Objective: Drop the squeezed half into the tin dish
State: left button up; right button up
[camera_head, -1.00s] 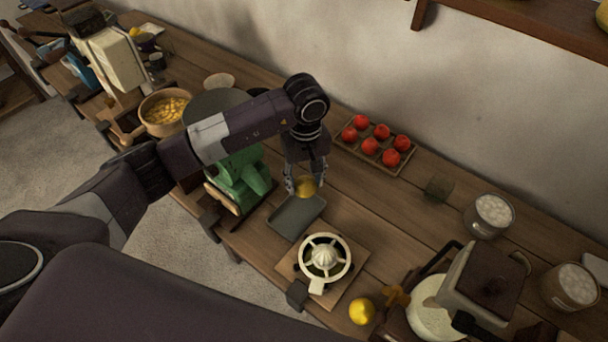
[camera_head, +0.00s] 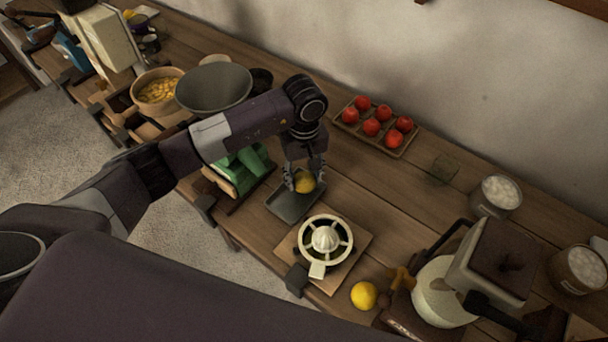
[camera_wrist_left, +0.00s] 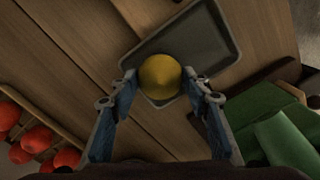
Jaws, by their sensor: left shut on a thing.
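The squeezed half (camera_head: 305,183), a yellow lemon piece, is between the fingers of my left gripper (camera_head: 304,186). It also shows in the left wrist view (camera_wrist_left: 160,77), held between the two blue-grey fingertips (camera_wrist_left: 160,84). The tin dish (camera_head: 285,207) is a shallow grey rectangular tray on the wooden counter. In the wrist view the dish (camera_wrist_left: 205,40) lies behind the half, which covers its near edge. The gripper is shut on the half, over the far right part of the dish. I cannot tell the exact gap between them. My right gripper is not in view.
A cream juicer (camera_head: 325,240) stands on a board just in front of the dish. A whole lemon (camera_head: 364,295) lies to its right. A green scale (camera_head: 240,170) stands left of the dish. A tray of red fruit (camera_head: 402,150) lies at the back.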

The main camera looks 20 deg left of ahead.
pick_arm(q)
jog(key=o, duration=1.3)
jog(key=shift+c, duration=0.2)
jog(key=shift+r+p, duration=1.45)
jog(key=shift+r, duration=1.3)
jog(key=shift+r+p, duration=0.8)
jog(key=shift+r, duration=1.05)
jog(key=shift+s+f, duration=0.1)
